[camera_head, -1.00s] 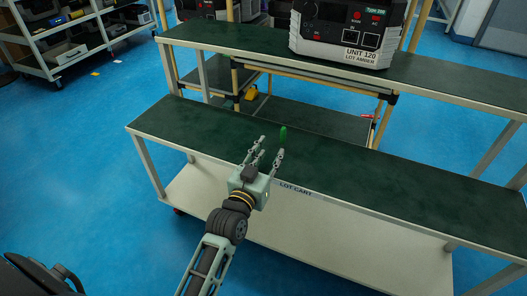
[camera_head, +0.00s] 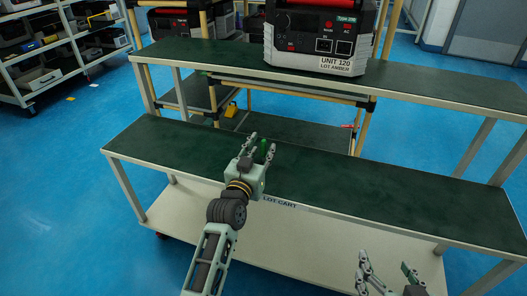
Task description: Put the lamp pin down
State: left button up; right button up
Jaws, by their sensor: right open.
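A small green pin (camera_head: 262,149), which looks like the lamp pin, stands roughly upright at the green top of the lot cart (camera_head: 390,182). My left gripper (camera_head: 261,145) is over the cart top with its fingers on either side of the pin. The pin looks close to the right finger; I cannot tell whether the fingers grip it or whether its foot touches the top. My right gripper (camera_head: 388,268) is at the bottom edge, open, in front of the cart. A small green piece (camera_head: 410,271) shows at its right finger; what it is cannot be told.
A raised rear shelf (camera_head: 430,85) runs behind the cart top and carries a power unit labelled Unit 120, Lot Amber (camera_head: 318,45). A rack with bins (camera_head: 60,55) stands at the far left. The cart top is clear on both sides of my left gripper.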

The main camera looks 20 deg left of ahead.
pick_arm(q)
jog(key=shift+w, duration=0.15)
jog(key=shift+c, duration=0.6)
grip_shut()
